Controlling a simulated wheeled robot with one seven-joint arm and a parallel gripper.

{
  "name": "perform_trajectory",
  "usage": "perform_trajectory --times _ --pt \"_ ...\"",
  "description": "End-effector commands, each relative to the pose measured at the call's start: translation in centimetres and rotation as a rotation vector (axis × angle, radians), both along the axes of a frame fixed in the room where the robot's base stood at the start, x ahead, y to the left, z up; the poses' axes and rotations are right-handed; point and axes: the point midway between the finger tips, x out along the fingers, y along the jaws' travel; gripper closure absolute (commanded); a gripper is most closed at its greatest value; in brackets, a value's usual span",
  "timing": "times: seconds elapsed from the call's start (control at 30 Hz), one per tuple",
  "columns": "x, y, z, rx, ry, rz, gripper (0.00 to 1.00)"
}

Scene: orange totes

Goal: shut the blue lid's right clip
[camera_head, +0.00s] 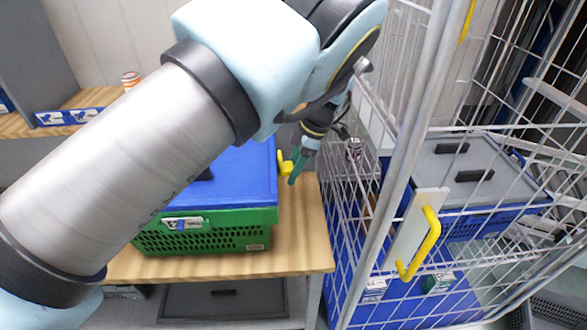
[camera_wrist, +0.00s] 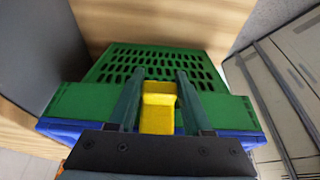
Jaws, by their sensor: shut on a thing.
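The blue lid (camera_head: 245,175) lies on top of a green crate (camera_head: 262,216) on a wooden bench. The right clip is yellow (camera_head: 284,167) and sticks out at the lid's right edge. My gripper (camera_head: 294,172) is at that clip, on the crate's right side. In the wrist view the yellow clip (camera_wrist: 158,112) sits between my two green fingers, and my gripper (camera_wrist: 156,74) is shut on it. The green crate's slotted wall (camera_wrist: 155,57) lies behind it. The lid's far left part is hidden behind my arm in the head view.
A wire cage trolley (camera_head: 375,180) with a yellow handle (camera_head: 430,240) stands close on the right. It holds a blue crate with a grey lid (camera_head: 480,165). The wooden bench (camera_head: 305,250) has a narrow bare strip right of the green crate.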

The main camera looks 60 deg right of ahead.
Motion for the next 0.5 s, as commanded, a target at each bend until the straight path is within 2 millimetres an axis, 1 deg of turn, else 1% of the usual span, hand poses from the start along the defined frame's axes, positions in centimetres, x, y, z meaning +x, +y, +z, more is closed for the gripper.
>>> perform_trajectory --times 0.13,0.17,0.4,0.43,0.5 --pt "-0.06 0.1 -0.15 0.003 0.002 0.0 1.0" --pt "-0.05 0.1 -0.15 0.003 0.002 0.0 0.49" --pt "-0.05 0.05 -0.1 0.001 0.002 0.0 0.22" --pt "-0.05 0.05 -0.09 0.001 0.002 0.0 0.2" --pt "-0.05 0.04 -0.08 0.001 0.002 0.0 0.2"
